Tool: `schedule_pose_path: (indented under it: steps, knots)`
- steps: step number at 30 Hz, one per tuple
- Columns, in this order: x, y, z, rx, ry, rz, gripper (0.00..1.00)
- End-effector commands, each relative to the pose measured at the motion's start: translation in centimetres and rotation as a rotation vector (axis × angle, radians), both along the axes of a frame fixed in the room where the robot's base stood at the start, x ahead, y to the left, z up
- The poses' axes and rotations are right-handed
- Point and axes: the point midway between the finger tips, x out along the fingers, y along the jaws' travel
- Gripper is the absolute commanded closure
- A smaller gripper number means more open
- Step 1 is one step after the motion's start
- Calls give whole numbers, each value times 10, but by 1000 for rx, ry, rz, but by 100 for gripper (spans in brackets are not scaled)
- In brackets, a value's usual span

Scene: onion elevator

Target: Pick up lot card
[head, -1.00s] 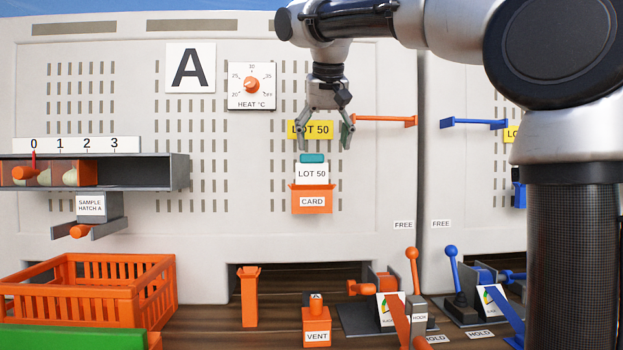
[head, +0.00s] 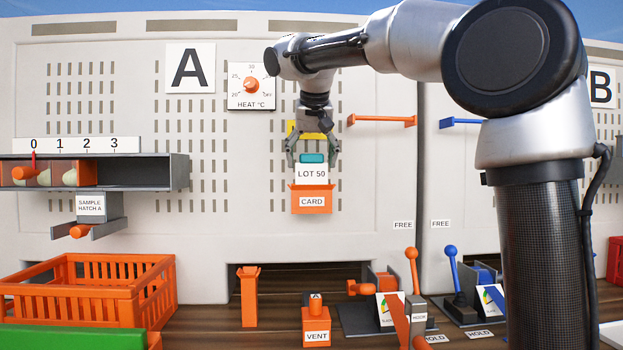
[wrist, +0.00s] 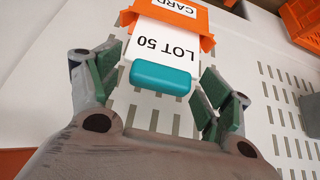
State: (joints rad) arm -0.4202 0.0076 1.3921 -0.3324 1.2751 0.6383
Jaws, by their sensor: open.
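The lot card (head: 312,173) is white, reads LOT 50 and has a teal grip (head: 312,158) along its top. It stands upright in the orange holder (head: 312,202) marked CARD on the wall. My gripper (head: 313,161) points down just above the card, its fingers apart on either side of the teal grip. In the wrist view the card (wrist: 165,42) and the teal grip (wrist: 160,77) lie between the green-padded fingers (wrist: 158,88), with gaps on both sides. The holder also shows at the top of the wrist view (wrist: 207,30).
An orange bar handle (head: 382,120) projects to the right. The heat dial (head: 251,86) is up left. An orange crate (head: 85,290) and a vent button (head: 316,325) stand lower down.

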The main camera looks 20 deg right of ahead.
Motion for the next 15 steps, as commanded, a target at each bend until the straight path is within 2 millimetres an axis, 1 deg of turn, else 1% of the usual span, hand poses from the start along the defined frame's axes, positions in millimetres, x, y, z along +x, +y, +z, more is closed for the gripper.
schedule_pose_path:
  steps: [1, 5, 6, 15]
  knots:
    - [0, 0, 0, 0, 0, 0, 25]
    - [0, 0, 0, 0, 0, 0, 49]
    - [0, 0, 0, 0, 0, 0, 56]
    - [0, 0, 1, 0, -1, 0, 57]
